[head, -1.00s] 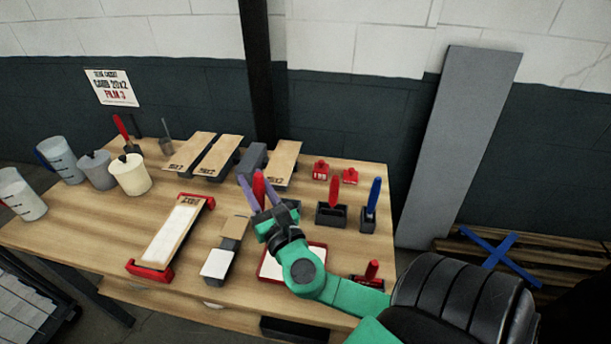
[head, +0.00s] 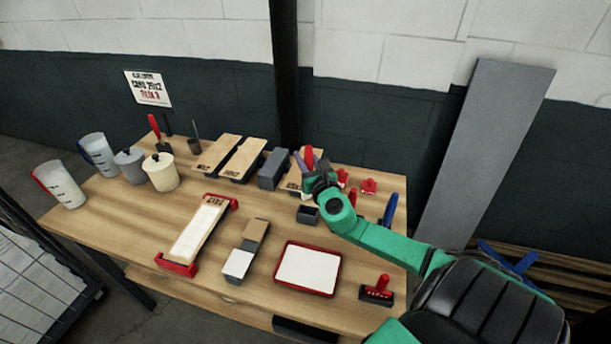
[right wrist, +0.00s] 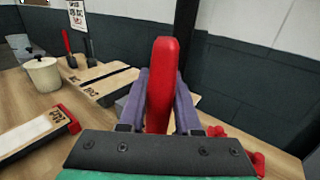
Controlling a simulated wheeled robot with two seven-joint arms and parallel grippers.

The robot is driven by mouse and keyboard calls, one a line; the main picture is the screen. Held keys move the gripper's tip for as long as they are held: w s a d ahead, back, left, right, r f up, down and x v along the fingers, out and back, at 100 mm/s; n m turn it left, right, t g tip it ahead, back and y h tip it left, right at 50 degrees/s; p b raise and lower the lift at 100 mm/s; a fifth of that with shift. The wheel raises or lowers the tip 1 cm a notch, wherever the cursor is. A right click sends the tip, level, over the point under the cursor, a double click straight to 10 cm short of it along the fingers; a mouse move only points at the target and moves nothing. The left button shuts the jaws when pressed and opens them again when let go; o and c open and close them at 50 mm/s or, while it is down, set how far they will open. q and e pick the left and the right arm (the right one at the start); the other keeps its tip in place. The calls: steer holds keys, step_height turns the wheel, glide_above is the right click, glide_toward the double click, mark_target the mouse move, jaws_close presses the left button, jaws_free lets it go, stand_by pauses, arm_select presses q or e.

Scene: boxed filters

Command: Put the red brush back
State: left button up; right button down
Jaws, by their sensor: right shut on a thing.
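My right gripper (head: 310,164) is shut on the red handle of the red brush (head: 309,154). In the right wrist view the red handle (right wrist: 162,78) stands upright between the purple fingers; its lower end is hidden by the gripper. The gripper is at the back of the table, in front of a tan-topped box (head: 292,181). A small dark open holder (head: 308,215) stands in front of the gripper and looks empty. My right arm covers the table just right of it. My left gripper is not in view.
A red-framed tray (head: 278,267) and a red-handled stamp (head: 378,290) are at the front. A blue-handled tool (head: 390,209) and red pieces (head: 369,186) are at the right. Cups, a cream pot (head: 161,174) and another red-handled tool (head: 154,127) stand at the left.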

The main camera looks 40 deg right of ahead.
step_height(320, 180, down, 6)
steer(key=b, duration=0.2)
steer(key=c, duration=0.6)
jaws_free()
steer(key=shift+r, duration=0.1)
steer(key=r+v, duration=0.1)
steer(key=v, duration=1.1)
steer(key=shift+b, duration=0.3)
